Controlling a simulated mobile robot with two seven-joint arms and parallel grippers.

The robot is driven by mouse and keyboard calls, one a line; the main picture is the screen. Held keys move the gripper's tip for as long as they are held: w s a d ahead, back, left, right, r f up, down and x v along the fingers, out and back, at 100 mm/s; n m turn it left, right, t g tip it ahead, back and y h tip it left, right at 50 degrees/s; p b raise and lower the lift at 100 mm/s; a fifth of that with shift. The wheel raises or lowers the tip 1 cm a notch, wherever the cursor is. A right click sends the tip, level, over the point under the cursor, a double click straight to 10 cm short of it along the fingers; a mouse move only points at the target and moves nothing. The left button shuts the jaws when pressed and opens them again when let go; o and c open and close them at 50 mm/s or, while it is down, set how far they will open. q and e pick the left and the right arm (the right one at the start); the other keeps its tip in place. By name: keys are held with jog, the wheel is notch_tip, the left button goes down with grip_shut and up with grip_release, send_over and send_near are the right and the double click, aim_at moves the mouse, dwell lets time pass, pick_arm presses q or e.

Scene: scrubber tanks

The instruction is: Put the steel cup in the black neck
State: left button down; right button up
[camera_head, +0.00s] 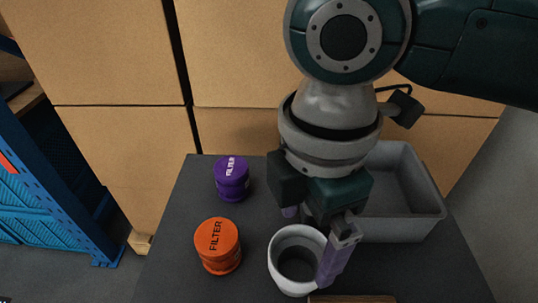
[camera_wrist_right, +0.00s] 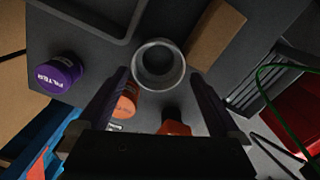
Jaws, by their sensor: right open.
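The steel cup (camera_head: 283,273) stands upright and open-topped on the dark table, near the front edge of the head view. In the right wrist view the cup (camera_wrist_right: 158,87) shows as a pale grey ring just beyond my fingertips. My right gripper (camera_head: 312,238) is open, with one purple finger at the cup's right side and the other behind it. I cannot tell whether either finger touches the cup. In the wrist view the gripper (camera_wrist_right: 158,76) has nothing clasped. I cannot clearly make out the black neck; a dark shape (camera_wrist_right: 172,114) above an orange part shows between the fingers. My left gripper is not in view.
An orange filter (camera_head: 218,247) and a purple filter (camera_head: 232,179) stand left of the cup. A grey bin (camera_head: 428,222) stands behind right. A brown block (camera_wrist_right: 215,35) lies beside the cup. Cardboard boxes (camera_head: 110,60) close off the back; a blue rack (camera_head: 45,190) is left.

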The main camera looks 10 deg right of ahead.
send_over(299, 275)
notch_tip(299, 275, down, 5)
jog(key=shift+f+b, duration=0.15)
jog(key=shift+b, duration=0.15)
jog(key=shift+c, duration=0.4)
jog(key=c, duration=1.1)
